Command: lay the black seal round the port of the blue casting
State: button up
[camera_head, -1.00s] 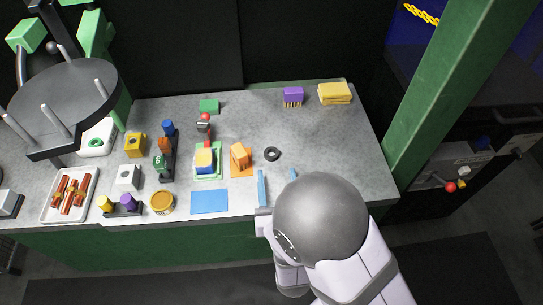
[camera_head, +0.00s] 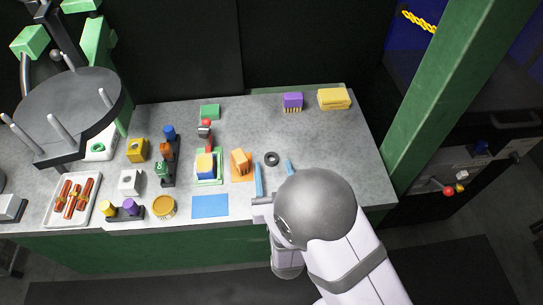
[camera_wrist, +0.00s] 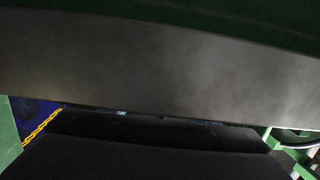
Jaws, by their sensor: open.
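The black seal (camera_head: 271,158) is a small dark ring lying flat on the grey bench in the head view. My gripper (camera_head: 274,174) has two blue fingers, spread apart and empty. The ring lies just beyond the gap between them, and I cannot tell how high the fingers are above the bench. No blue casting with a clear port can be made out. A block with blue and yellow faces (camera_head: 206,167) stands on a green mat left of the gripper. The wrist view shows neither seal nor casting.
An orange block (camera_head: 240,163) stands close left of the seal. A blue mat (camera_head: 210,206) lies at the front edge. Yellow (camera_head: 137,151) and white (camera_head: 129,183) blocks, a dark rack (camera_head: 169,169) and a sausage tray (camera_head: 72,200) crowd the left.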

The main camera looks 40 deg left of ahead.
jog(key=shift+x, duration=1.2)
jog(key=c, duration=1.2)
jog(key=shift+c, duration=0.2)
jog(key=shift+r, duration=0.2)
notch_tip(320, 180, up, 10)
jog(key=shift+f, duration=0.2)
